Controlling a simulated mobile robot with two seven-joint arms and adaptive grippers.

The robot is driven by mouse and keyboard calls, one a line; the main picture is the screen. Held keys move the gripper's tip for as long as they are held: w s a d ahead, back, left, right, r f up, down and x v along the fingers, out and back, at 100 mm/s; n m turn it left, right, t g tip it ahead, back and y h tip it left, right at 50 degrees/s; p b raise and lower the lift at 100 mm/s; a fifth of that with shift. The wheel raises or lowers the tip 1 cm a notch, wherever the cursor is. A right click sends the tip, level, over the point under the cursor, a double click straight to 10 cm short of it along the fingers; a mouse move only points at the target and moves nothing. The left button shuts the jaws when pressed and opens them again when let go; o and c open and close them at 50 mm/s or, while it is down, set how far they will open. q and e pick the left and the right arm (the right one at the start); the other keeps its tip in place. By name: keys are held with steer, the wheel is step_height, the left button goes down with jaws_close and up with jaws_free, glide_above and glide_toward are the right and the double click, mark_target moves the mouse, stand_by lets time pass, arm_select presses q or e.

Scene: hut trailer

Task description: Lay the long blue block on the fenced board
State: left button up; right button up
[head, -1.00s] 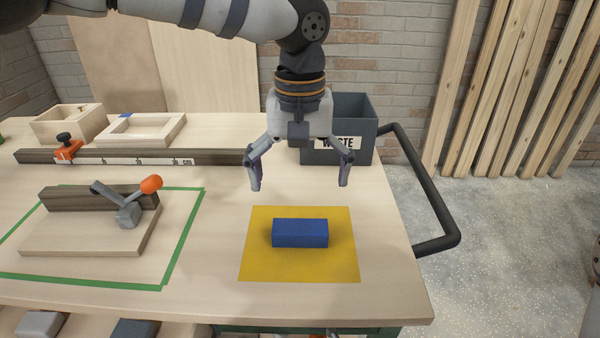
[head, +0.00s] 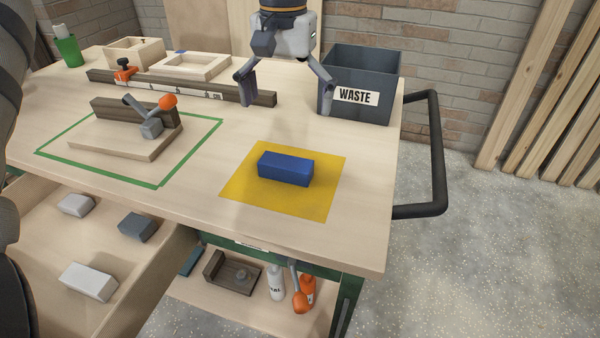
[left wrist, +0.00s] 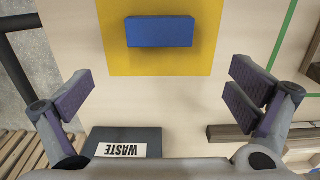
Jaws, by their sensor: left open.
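The long blue block (head: 285,168) lies flat on a yellow mat (head: 318,200) near the right end of the bench. It also shows at the top of the left wrist view (left wrist: 160,32). The board (head: 115,142), with a dark fence (head: 112,110) along its back edge and an orange-knobbed clamp (head: 152,118), lies inside a green outline at left. My left gripper (head: 287,98) is open and empty. It hangs above the bench behind the block, apart from it. My right gripper is not in view.
A dark waste bin (head: 358,108) stands at the back right corner. A long dark rail (head: 215,94) lies behind the board and mat. An open drawer (head: 150,275) with several grey blocks juts out at front left. A black handle (head: 438,150) sticks out right.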

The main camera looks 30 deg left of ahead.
mark_target(288, 157)
arm_select(q)
step_height(288, 157, down, 11)
steer(key=shift+r, duration=0.2)
steer(key=c, duration=1.2)
